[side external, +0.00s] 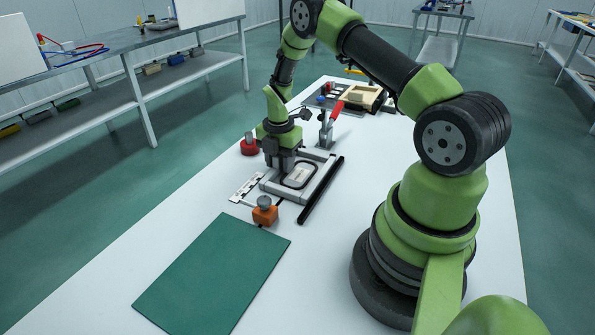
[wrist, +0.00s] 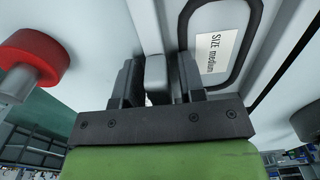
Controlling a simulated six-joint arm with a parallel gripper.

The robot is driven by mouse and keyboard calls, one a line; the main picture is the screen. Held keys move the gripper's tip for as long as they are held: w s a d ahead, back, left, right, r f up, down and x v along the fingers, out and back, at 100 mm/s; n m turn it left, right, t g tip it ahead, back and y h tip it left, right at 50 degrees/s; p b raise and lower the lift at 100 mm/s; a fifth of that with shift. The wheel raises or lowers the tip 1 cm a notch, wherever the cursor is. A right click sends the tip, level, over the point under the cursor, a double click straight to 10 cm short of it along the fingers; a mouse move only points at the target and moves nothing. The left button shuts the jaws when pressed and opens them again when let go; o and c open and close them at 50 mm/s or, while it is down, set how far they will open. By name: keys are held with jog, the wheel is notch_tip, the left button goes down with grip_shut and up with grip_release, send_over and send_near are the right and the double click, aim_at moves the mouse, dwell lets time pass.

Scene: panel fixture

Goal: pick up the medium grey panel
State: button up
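The medium grey panel (side external: 299,175) lies flat in the fixture on the white table, with a black rounded outline. Its label reading "SIZE medium" (wrist: 216,48) shows in the wrist view. My gripper (side external: 282,168) is down at the panel's far left end in the side view. In the wrist view my gripper (wrist: 160,80) has its two dark fingers apart, one on either side of a small grey block (wrist: 155,72). A dark gap shows on the block's right; contact on its left is unclear. The fingertips are partly hidden.
A red-handled clamp (side external: 328,124), a red knob (side external: 249,146) and an orange knob block (side external: 265,212) stand around the fixture. A black bar (side external: 321,192) runs along its right side. A green mat (side external: 212,274) lies in front, bare. A parts tray (side external: 355,98) is behind.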

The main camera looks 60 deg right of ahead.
grip_shut()
